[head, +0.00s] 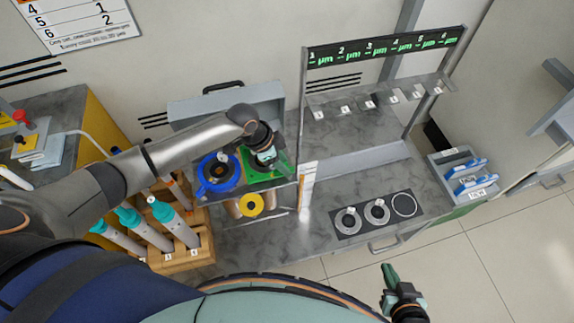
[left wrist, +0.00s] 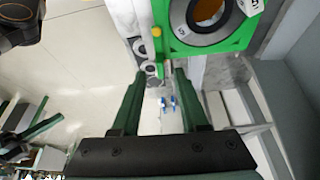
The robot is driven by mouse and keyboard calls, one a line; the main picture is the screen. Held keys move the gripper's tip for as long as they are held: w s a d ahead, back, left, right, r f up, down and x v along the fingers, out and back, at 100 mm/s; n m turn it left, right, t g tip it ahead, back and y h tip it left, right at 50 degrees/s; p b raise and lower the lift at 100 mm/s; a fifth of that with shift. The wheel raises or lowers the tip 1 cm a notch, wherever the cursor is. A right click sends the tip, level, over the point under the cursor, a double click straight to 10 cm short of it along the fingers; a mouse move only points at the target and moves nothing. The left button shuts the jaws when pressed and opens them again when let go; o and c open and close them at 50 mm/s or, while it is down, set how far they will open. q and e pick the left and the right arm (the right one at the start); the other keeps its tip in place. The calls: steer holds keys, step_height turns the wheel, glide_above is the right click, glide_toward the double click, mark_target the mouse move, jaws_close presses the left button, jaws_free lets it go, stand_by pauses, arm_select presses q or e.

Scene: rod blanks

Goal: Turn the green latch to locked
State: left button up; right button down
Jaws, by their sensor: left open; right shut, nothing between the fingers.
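The green latch (head: 262,177) sits on the bench unit beside a blue round fitting (head: 218,172). In the head view my left wrist and gripper hide much of it. In the left wrist view the green latch (left wrist: 238,36) shows at the top right as a green plate around a pale ring with a dark and orange centre. My right gripper (head: 389,274) is shut and empty, away from the bench at the lower right.
A yellow ring (head: 250,205) sits below the latch. A grey case (head: 222,104) stands behind it. Teal-capped cylinders (head: 148,229) stand in a wooden rack at left. A labelled shelf frame (head: 385,45) and a dark plate with round wells (head: 362,224) are to the right.

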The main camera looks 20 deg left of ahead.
arm_select(q)
steer(key=shift+x, duration=1.2)
steer(key=shift+w, duration=0.1)
steer(key=shift+c, duration=0.3)
jaws_close()
